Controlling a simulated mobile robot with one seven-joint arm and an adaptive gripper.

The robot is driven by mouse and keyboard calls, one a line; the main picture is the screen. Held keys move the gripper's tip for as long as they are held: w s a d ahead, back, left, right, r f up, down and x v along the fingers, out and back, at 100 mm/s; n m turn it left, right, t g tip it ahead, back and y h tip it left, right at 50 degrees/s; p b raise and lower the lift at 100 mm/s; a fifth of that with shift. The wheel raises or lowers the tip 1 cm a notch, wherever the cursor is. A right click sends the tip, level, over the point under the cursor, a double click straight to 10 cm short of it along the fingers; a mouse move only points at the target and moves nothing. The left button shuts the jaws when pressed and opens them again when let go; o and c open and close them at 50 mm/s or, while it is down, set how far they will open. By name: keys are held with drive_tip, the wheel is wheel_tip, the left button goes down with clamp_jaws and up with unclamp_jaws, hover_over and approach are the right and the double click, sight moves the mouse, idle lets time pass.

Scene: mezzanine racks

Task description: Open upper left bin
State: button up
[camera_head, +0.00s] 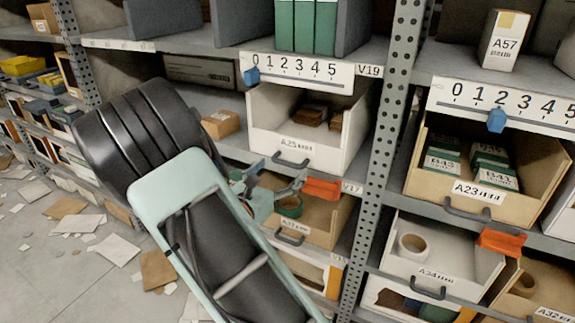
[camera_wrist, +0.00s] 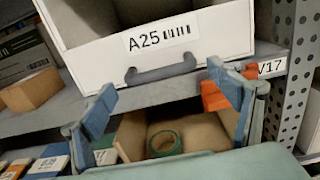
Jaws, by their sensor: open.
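The upper left bin, A25 (camera_head: 270,143), is a white open-topped bin with brown boxes inside, on the shelf under the 0–5 scale. Its front carries the A25 label and a dark grey handle (camera_head: 291,161). In the wrist view the bin front (camera_wrist: 215,35) fills the upper middle, and the handle (camera_wrist: 160,73) appears between my fingertips. My gripper (camera_head: 281,170) is open and empty, just in front of and below the bin front; its two blue-tipped fingers also show in the wrist view (camera_wrist: 160,82). Whether a finger touches the handle is unclear.
Below is a cardboard bin (camera_head: 317,225) holding a green tape roll (camera_wrist: 165,143). An orange tab (camera_head: 322,189) sits on the shelf edge near my right finger. A perforated upright (camera_head: 383,150) stands right, before bin A23 (camera_head: 462,190). Papers (camera_head: 117,249) litter the floor at left.

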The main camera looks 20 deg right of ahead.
sight(285, 164)
drive_tip(key=shift+x, duration=1.9)
